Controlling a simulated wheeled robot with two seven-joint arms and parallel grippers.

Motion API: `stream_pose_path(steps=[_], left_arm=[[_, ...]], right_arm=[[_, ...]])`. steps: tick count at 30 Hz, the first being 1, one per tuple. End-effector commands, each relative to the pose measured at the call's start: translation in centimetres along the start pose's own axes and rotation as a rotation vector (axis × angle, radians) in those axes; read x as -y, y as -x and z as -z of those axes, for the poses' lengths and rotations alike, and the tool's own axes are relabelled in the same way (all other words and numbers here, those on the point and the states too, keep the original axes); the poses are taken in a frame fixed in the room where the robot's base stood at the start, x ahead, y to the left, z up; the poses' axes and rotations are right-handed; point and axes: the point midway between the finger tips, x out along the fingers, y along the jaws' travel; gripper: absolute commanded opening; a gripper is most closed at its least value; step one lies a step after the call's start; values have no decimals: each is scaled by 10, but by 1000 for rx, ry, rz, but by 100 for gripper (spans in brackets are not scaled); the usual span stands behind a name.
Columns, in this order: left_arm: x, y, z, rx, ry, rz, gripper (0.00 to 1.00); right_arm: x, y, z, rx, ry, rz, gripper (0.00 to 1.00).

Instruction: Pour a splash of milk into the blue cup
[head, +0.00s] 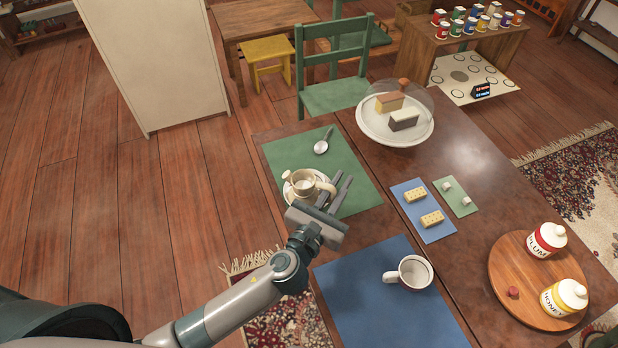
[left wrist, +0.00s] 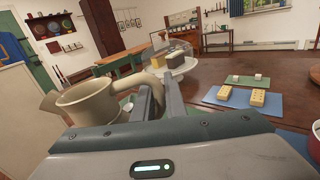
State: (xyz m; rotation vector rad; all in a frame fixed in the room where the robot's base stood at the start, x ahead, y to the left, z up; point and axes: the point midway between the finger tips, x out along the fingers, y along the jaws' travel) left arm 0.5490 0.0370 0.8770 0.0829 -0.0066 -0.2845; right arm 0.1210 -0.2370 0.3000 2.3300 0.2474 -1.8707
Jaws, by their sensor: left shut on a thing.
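In the left wrist view the jug (left wrist: 95,104) looks upright, spout to the left, with the gripper's fingers (left wrist: 160,98) at the handle. A white cup with a dark red outside (head: 413,272) stands on the blue mat (head: 365,297). My right gripper is out of view.
A spoon (head: 321,147) lies behind the jug. A domed cake plate (head: 396,132) stands farther back. Small mats with yellow blocks (head: 415,195) and white cubes lie right of the gripper. A round wooden board (head: 507,275) with two jars is at the right. Bare tabletop lies between.

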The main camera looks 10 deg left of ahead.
Motion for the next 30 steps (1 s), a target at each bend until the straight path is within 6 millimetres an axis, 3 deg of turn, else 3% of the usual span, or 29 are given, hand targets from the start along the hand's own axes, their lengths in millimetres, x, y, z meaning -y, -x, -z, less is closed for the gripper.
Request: stream_pose_path(steps=[6,12,18,30], left_arm=[[70,-37,34,9,-1,147,0],[112,-52,53,17,-3,239,0],[122,-56,57,20,-3,263,0],[121,-56,57,19,6,265,0]], right_arm=[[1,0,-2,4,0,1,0],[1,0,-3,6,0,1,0],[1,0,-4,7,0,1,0],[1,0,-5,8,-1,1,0]])
